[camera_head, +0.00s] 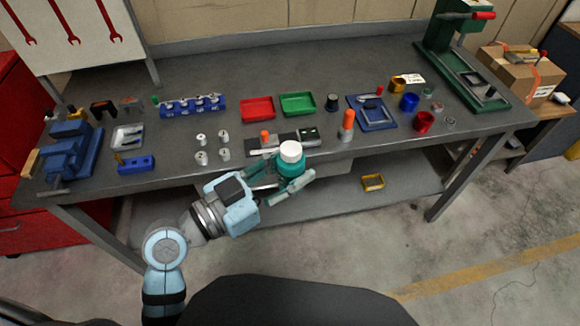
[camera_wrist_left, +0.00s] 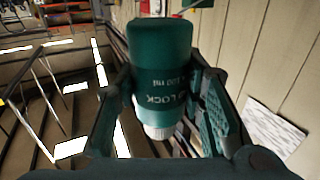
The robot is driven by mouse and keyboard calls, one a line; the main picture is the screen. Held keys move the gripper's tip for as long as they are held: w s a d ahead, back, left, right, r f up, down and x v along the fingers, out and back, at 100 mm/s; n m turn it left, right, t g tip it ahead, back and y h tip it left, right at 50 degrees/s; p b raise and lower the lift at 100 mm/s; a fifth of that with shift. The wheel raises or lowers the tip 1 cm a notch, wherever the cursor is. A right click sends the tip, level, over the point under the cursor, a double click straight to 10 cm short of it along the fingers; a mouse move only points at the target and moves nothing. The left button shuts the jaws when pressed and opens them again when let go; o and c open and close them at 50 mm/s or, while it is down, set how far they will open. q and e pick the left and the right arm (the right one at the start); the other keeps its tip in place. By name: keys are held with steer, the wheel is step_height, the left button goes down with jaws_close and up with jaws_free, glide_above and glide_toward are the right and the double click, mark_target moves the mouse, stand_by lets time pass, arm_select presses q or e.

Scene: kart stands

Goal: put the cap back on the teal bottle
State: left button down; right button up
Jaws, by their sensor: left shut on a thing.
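The teal bottle (camera_head: 288,167) is held upright in front of the bench's front edge in the head view. A white, cap-like top (camera_head: 291,151) sits on its upper end; I cannot tell how tightly it is seated. In the left wrist view the bottle (camera_wrist_left: 160,65) fills the middle, with pale lettering, and a ribbed white part (camera_wrist_left: 160,131) shows at its lower end in that picture. My left gripper (camera_head: 291,174) is shut on the bottle's body, a finger on each side. My right gripper is not in view.
On the grey bench (camera_head: 330,75) stand several small white-and-grey pieces (camera_head: 201,139), a red tray (camera_head: 257,109), a green tray (camera_head: 297,104) and an orange-topped cylinder (camera_head: 347,125). A blue vise (camera_head: 72,150) is at left, a green press (camera_head: 460,60) at right.

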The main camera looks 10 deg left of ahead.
arm_select(q)
steer(key=shift+s+r, duration=0.1)
steer(key=shift+s, duration=0.15)
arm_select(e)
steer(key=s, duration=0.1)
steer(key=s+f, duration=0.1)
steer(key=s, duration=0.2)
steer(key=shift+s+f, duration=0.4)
arm_select(q)
steer(key=shift+a, duration=0.1)
steer(key=a+f+n+t+y, duration=0.1)
steer(key=a+n+t+y, duration=0.2)
steer(key=a, duration=1)
steer(key=shift+s+f+y, duration=0.35)
steer(key=shift+s+y, duration=0.1)
steer(key=shift+y, duration=0.15)
